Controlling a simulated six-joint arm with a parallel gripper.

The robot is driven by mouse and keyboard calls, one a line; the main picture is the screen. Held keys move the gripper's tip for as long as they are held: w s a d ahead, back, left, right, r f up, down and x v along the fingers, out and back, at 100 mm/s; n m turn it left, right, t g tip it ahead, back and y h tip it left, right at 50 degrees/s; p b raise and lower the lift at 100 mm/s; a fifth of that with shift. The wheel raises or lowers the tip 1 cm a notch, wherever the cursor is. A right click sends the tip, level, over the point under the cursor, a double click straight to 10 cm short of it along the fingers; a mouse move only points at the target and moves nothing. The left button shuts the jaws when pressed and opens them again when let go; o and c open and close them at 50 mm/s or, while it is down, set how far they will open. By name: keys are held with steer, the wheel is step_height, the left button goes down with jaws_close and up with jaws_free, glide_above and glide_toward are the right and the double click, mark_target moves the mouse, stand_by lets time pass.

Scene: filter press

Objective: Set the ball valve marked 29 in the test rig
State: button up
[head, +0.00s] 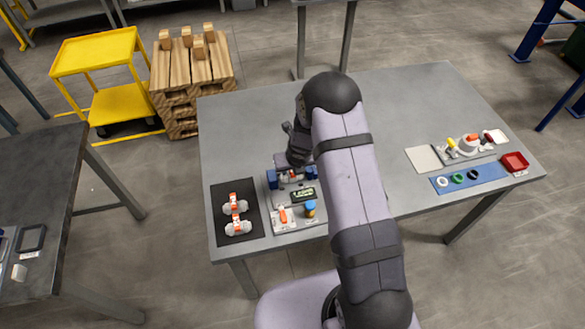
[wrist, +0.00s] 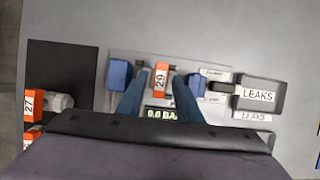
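The ball valve marked 29 (wrist: 160,80) shows its orange handle and number tag in the wrist view. It is between two blue blocks of the test rig (wrist: 119,73), with its handle pointing along the picture's vertical. My gripper (wrist: 159,76) is over it, one blue finger on each side of the handle. The fingers look apart, with a narrow gap to the handle. The valve's body is mostly hidden. The rig's display (wrist: 162,114) reads about 0.0 BAR, partly covered. In the head view the rig (head: 272,179) shows below my gripper (head: 294,165).
A black mat (head: 222,189) left of the rig holds two orange-handled valves; one is marked 27 (wrist: 33,103). A grey bin labelled LEAKS (wrist: 258,95) is right of the rig. A blue mat with rings (head: 487,173) and a red tray (head: 514,162) lie at the table's right.

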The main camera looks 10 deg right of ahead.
steer(key=shift+r, duration=0.15)
steer(key=s+d+r+m+h+p, duration=0.1)
steer(key=s+d+r+m+p, duration=0.15)
steer(key=s+r+m, duration=0.4)
steer(key=s+d+r+m+h+p, duration=0.1)
steer(key=s+r+m+p, duration=0.15)
steer(key=r, duration=0.75)
steer(key=s+a+r+m+g, duration=0.1)
steer(key=s+r+m, duration=0.1)
steer(key=s+m, duration=0.4)
steer(key=s+a+r+m+g+y, duration=0.1)
steer(key=s+a+r+m+g, duration=0.1)
steer(key=s+m, duration=0.5)
steer(key=s+a+r+m+g+y, duration=0.1)
steer(key=s+r+m, duration=0.3)
steer(key=m, duration=1)
steer(key=shift+s+a+g, duration=0.3)
steer(key=shift+s, duration=0.95)
steer(key=shift+f, duration=0.1)
step_height(320, 180, down, 6)
steer(key=b, duration=0.6)
